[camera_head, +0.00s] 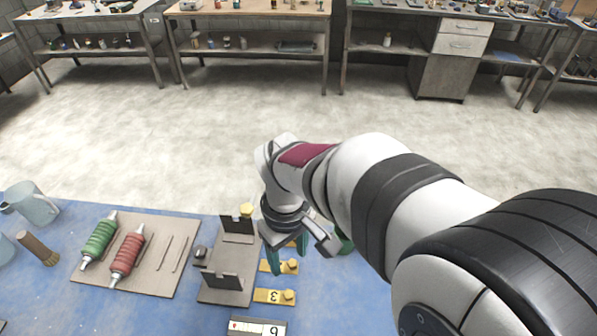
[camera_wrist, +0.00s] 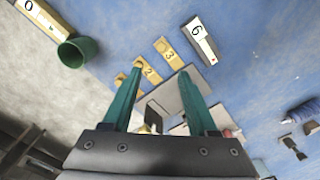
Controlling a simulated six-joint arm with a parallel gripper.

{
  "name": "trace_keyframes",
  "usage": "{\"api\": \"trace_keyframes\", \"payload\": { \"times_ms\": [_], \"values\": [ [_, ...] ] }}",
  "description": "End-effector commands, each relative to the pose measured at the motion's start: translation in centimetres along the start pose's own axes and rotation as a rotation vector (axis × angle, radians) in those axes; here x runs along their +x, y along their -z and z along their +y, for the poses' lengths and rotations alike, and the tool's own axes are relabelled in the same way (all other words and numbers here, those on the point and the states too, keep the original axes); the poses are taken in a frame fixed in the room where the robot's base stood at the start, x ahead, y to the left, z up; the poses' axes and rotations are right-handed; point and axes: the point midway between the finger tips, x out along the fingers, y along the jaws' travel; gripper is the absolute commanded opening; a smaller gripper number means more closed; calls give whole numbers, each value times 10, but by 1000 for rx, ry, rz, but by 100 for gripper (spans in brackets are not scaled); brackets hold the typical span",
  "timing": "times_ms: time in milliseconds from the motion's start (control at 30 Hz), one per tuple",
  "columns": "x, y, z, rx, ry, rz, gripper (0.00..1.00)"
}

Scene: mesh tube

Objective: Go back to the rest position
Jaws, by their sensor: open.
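My gripper (camera_wrist: 160,105) has two green fingers spread apart with nothing held between them in the wrist view. In the head view my gripper (camera_head: 289,258) hangs from the white arm, above the blue table (camera_head: 200,318), beside the right edge of a grey-brown board with black upright plates (camera_head: 224,284). My arm crosses the right half of the head view and hides the table there. Yellow number plates (camera_head: 274,296) lie under and just right of the gripper. One of them, marked 3, also shows in the wrist view (camera_wrist: 168,54).
A board (camera_head: 150,280) at left carries a green (camera_head: 100,240) and a red (camera_head: 127,256) ribbed cylinder and thin rods. A white plate marked 6 (camera_head: 257,327) lies in front. A green cup (camera_wrist: 76,52) is near the table edge.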

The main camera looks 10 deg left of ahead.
Motion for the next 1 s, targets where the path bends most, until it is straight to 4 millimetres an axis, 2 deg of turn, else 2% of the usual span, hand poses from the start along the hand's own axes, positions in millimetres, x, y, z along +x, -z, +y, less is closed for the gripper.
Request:
{"api": "trace_keyframes", "payload": {
  "times_ms": [367,433,467,533,600,700,800,1000],
  "values": [
    [-1,-2,1,11,1,0,59],
    [-12,-21,7,122,12,4,59],
    [-19,-38,10,215,21,7,59],
    [-36,-86,12,497,54,11,59],
    [-44,-131,4,777,91,11,59],
    [-45,-173,-15,1085,140,7,59],
    [-42,-191,-27,1243,167,3,59],
    [-42,-194,-30,1272,174,-1,59]
  ]
}}
